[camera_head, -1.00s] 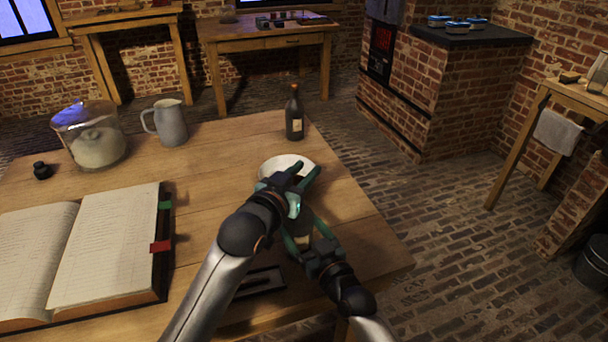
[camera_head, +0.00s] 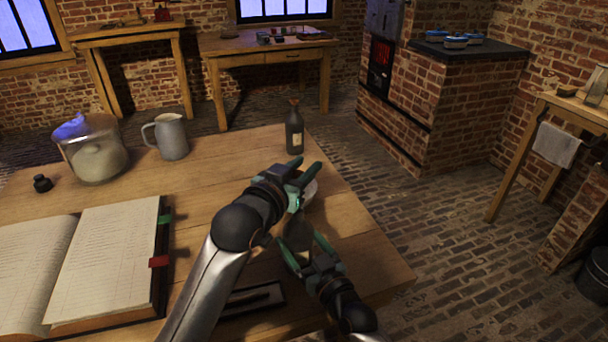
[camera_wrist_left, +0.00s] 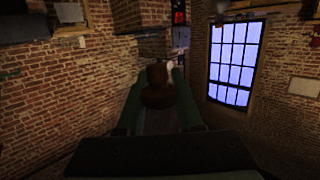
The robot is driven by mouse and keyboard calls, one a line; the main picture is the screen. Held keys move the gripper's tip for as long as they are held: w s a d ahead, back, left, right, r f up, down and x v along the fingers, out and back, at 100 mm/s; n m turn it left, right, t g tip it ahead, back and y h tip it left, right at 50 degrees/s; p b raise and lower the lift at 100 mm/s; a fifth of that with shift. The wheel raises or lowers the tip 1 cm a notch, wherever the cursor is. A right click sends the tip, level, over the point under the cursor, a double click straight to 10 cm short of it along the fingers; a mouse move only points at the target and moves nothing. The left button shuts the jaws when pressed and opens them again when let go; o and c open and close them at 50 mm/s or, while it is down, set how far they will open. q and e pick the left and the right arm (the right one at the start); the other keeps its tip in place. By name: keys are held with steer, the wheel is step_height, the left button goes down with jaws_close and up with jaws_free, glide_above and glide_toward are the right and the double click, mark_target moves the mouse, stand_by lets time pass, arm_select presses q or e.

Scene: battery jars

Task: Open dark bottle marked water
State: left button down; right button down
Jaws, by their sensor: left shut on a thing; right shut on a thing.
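A dark bottle (camera_head: 299,234) stands upright between the fingers of my right gripper (camera_head: 303,250), which is shut on it. My left gripper (camera_head: 308,186) is just above, over the bottle's top. In the left wrist view, a brown stopper (camera_wrist_left: 158,90) sits between the left fingers, which are shut on it. The bottle's mouth is hidden, so I cannot tell whether the stopper is still in it. A second dark bottle (camera_head: 294,132), with a pale label and a brown stopper, stands at the table's far edge. I cannot read the markings on either bottle.
A white bowl (camera_head: 311,190) is mostly hidden behind my left gripper. An open book (camera_head: 105,265), a glass jar (camera_head: 93,158), a grey jug (camera_head: 172,138) and a small dark pot (camera_head: 42,183) occupy the left. A dark tray (camera_head: 262,299) lies near the front edge.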

jaws_free()
steer(key=shift+s+d, duration=0.1)
steer(key=p+v, duration=0.1)
steer(key=v, duration=1)
steer(key=shift+s+d+p, duration=0.15)
steer(key=shift+s+p, duration=0.1)
steer(key=shift+p, duration=0.05)
steer(key=shift+s+d, duration=0.1)
steer(key=shift+s, duration=0.05)
arm_select(q)
steer(key=s+a+r+n+t+y+p, duration=0.1)
steer(key=s+a+r+n+y+p, duration=0.1)
steer(key=s+a+p, duration=0.3)
steer(key=s+a+r+n+y+p, duration=0.2)
steer(key=s+a+y+p, duration=0.3)
steer(key=s+a, duration=0.7)
steer(key=a+n+p, duration=0.1)
steer(key=a, duration=0.3)
steer(key=shift+s+r+t, duration=0.2)
steer(key=shift+s+t, duration=0.15)
steer(key=shift+t, duration=0.05)
arm_select(e)
steer(key=s+d+f+m+g+h, duration=0.1)
steer(key=s+d+f+g+h, duration=0.2)
steer(key=s, duration=0.5)
steer(key=s+d+f+m+g+h, duration=0.2)
steer(key=s+d+f, duration=0.3)
steer(key=s+d, duration=0.3)
steer(key=shift+s+g+h, duration=0.4)
steer(key=shift+g, duration=0.4)
